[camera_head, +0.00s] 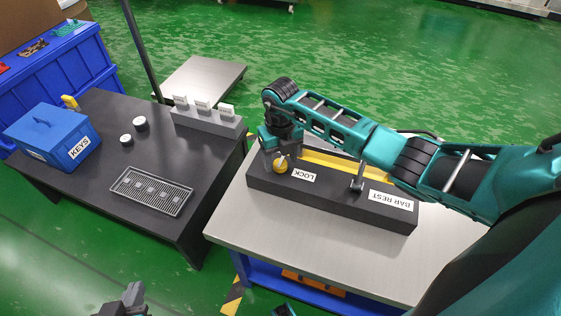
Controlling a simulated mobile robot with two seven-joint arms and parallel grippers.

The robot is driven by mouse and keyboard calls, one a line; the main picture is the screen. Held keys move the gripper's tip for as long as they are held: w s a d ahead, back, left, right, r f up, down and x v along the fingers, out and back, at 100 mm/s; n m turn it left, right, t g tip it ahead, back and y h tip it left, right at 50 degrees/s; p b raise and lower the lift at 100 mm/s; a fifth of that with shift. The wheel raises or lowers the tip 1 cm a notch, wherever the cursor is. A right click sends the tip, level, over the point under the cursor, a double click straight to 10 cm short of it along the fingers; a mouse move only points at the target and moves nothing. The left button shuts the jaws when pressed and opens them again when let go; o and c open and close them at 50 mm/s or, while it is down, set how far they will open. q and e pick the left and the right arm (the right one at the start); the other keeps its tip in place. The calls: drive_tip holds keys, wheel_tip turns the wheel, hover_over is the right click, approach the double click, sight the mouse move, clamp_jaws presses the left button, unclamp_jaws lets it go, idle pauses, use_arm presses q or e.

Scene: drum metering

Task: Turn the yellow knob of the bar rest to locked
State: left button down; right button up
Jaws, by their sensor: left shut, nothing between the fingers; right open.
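The bar rest (335,198) is a long dark block on the grey-topped table, with labels reading LOCK and BAR REST. Its yellow knob (280,167) is at the left end, beside the LOCK label (303,175). My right gripper (282,157) points down at the knob, open, with its fingers at the knob's sides. I cannot tell whether they touch it. The gripper hides part of the knob, so its turn position is unclear. My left gripper (126,304) is shut and empty at the bottom edge, away from the bar rest.
A black table (110,165) on the left holds a blue KEYS box (52,137), a drain grate (151,191) and a labelled grey block (208,120). The table's front (290,240) is clear.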

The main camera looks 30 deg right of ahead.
drive_tip(key=shift+f, duration=0.45)
drive_tip(key=c, duration=1)
